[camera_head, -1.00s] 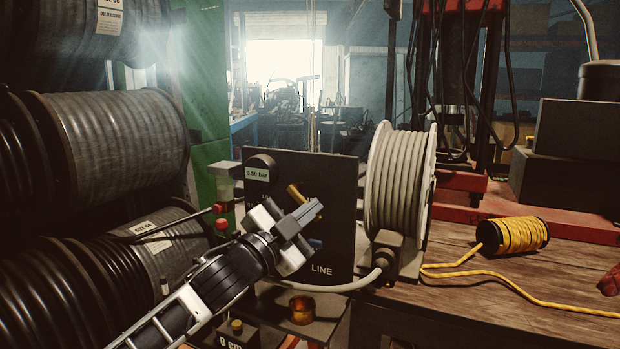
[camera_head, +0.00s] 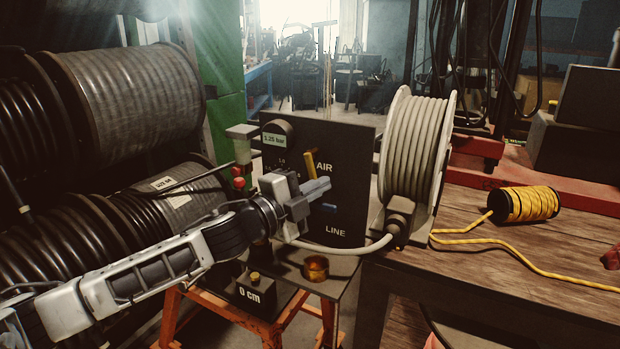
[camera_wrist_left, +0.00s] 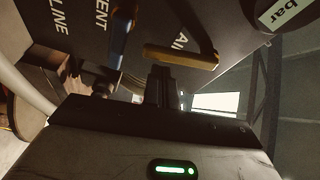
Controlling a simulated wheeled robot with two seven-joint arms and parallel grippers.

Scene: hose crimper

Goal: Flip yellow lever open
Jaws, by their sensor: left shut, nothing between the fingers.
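The yellow lever (camera_head: 311,165) is on the dark panel (camera_head: 345,150), just left of the word AIR. It stands nearly upright there, and its lower end is behind my gripper. My left gripper (camera_head: 322,187) is shut and empty, just in front of the lever's lower part. In the left wrist view the shut fingers (camera_wrist_left: 162,86) are close to the lever (camera_wrist_left: 182,57); I cannot tell if they touch. A blue lever (camera_head: 325,208) lies level below it, also visible in the wrist view (camera_wrist_left: 118,45). The gauge display (camera_head: 274,139) reads 1.25 bar. My right gripper is out of view.
A pale hose reel (camera_head: 415,150) stands right of the panel, its hose (camera_head: 345,249) running below. Large black hose spools (camera_head: 130,95) crowd the left. The wooden bench (camera_head: 500,270) has clear room.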

